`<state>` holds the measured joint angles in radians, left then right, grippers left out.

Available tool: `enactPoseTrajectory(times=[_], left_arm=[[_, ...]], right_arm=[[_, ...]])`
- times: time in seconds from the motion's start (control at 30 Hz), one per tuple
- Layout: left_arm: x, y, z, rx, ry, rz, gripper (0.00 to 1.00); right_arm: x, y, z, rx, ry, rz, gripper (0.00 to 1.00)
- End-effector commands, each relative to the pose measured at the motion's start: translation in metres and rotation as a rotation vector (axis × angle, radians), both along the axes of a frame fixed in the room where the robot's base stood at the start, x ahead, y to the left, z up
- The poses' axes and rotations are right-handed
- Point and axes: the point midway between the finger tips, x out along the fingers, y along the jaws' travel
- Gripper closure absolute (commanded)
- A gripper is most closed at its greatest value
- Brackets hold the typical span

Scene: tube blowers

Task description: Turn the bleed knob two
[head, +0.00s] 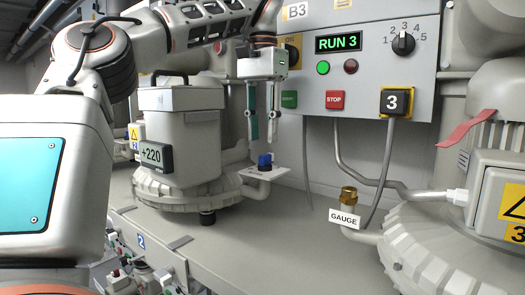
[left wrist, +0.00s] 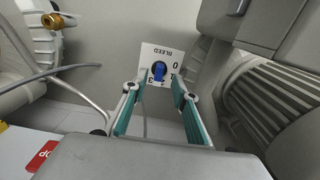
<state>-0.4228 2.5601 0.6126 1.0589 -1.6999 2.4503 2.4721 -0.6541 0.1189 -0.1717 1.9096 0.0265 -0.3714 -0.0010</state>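The blue bleed knob (head: 264,160) sits on a small white plate (head: 284,173) beside the middle blower, which has a +220 display (head: 151,154). In the left wrist view the knob (left wrist: 159,70) is on the plate marked BLEED (left wrist: 150,53), with 0, 1 and 3 legible. I cannot tell its exact pointing. My left gripper (head: 262,142) points down just above the knob, its two teal-padded fingers apart and empty. In the left wrist view the knob shows between the fingertips (left wrist: 155,86), apart from both. My right gripper is not in view.
A grey control panel (head: 310,75) with RUN 3 lit, buttons and a selector stands behind the gripper. A brass GAUGE fitting (head: 348,196) and another blower (head: 455,250) are at right. A blue 2 label (head: 141,242) marks the front edge. Pipes and cables run along the wall.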

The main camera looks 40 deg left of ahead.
Motion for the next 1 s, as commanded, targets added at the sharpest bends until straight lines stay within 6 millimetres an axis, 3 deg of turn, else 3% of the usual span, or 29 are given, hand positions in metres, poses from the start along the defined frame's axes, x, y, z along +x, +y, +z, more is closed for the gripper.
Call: enactPoseTrajectory(times=[0.4, 0.8, 0.9, 1.0], left_arm=[[0.000, 0.000, -0.044, 0.002, 0.002, -0.001, 0.72], [0.000, 0.000, -0.050, -0.001, 0.001, 0.000, 0.72], [0.000, 0.000, -0.050, -0.001, 0.001, 0.000, 0.96], [0.000, 0.000, -0.050, -0.001, 0.001, 0.000, 1.00]], right_arm=[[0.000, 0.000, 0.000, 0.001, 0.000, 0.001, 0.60], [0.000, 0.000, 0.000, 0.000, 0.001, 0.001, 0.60], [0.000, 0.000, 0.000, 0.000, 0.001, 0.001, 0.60], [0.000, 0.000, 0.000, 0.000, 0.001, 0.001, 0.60]])
